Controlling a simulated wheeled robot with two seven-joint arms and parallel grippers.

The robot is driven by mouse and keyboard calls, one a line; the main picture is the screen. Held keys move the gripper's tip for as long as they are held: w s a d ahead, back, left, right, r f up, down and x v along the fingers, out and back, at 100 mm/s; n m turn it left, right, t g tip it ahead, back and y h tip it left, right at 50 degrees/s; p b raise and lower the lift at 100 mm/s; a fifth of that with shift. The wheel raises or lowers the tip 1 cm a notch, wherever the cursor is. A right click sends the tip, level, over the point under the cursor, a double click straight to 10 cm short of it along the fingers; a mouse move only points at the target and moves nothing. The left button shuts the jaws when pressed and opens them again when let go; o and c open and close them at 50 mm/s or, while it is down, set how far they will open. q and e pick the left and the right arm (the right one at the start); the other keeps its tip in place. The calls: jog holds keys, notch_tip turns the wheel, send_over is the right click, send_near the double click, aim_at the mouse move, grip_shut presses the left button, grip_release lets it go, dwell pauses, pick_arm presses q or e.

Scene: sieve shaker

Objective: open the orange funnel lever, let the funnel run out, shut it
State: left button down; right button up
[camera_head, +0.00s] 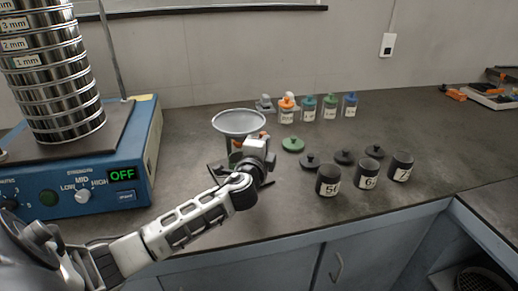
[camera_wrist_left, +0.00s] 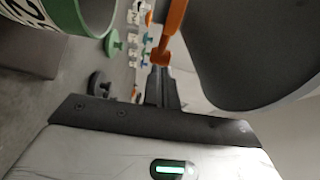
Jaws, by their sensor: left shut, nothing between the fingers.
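The funnel (camera_head: 239,122) has a wide grey bowl and stands at the middle of the bench in the head view. In the left wrist view its dark underside (camera_wrist_left: 245,45) fills the upper right. The orange lever (camera_wrist_left: 172,30) hangs beside it, its lower end at my left fingertips. My left gripper (camera_wrist_left: 162,90) is shut and empty; I cannot tell whether it touches the lever. In the head view the left gripper (camera_head: 250,165) is just in front of the funnel and hides its lower part. A green-rimmed container (camera_wrist_left: 65,15) is close at the upper left. My right gripper is not in view.
A blue sieve shaker (camera_head: 115,190) reading OFF, with a stack of metal sieves (camera_head: 60,85), stands left. Three dark numbered jars (camera_head: 328,182) and several loose lids (camera_head: 310,161) lie right. Small colour-capped bottles (camera_head: 308,110) stand behind.

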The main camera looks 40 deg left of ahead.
pick_arm(q)
jog(key=d+v, duration=0.2)
jog(key=v, duration=1.1)
jog(key=shift+w+d+r, duration=0.15)
jog(key=shift+w, duration=0.25)
